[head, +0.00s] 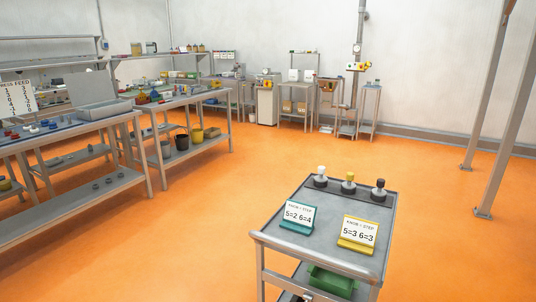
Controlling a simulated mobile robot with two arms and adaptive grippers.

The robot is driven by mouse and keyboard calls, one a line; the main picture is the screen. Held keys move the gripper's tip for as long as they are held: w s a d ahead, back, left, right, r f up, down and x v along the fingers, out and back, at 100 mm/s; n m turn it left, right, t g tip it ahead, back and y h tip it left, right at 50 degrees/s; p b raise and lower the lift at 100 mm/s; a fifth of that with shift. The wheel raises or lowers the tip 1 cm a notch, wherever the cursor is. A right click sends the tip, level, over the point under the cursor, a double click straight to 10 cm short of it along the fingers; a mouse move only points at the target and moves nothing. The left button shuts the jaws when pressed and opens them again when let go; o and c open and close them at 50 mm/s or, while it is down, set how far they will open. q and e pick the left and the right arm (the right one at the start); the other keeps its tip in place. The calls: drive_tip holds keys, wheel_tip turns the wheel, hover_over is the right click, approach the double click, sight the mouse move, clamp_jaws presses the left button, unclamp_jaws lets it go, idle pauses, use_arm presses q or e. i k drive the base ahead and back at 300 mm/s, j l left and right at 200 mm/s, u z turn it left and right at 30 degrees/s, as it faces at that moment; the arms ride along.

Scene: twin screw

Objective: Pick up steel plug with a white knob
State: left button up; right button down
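The steel plug with a white knob (320,176) stands upright in a dark base at the far left of the grey cart top (322,235). To its right stand a similar plug with a yellow knob (349,183) and one with a dark knob (379,190), in a row along the cart's far edge. Neither of my grippers is in view.
On the cart, a teal card stand (297,220) reads 5=2 6=4 and a yellow one (358,237) reads 5=3 6=3. A green bin (332,281) sits below. Workbenches (85,125) line the left. Orange floor (200,230) around the cart is clear.

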sight(320, 179)
drive_tip(key=i+j+u, duration=0.3)
drive_tip(key=i+u, duration=0.15)
drive_tip(key=i+j+u, duration=0.1)
drive_tip(key=i+u, duration=0.75)
drive_tip(key=i+z, duration=0.15)
drive_tip(key=i, duration=0.45)
drive_tip(key=i+j+z, duration=0.2)
drive_tip(key=i, duration=0.45)
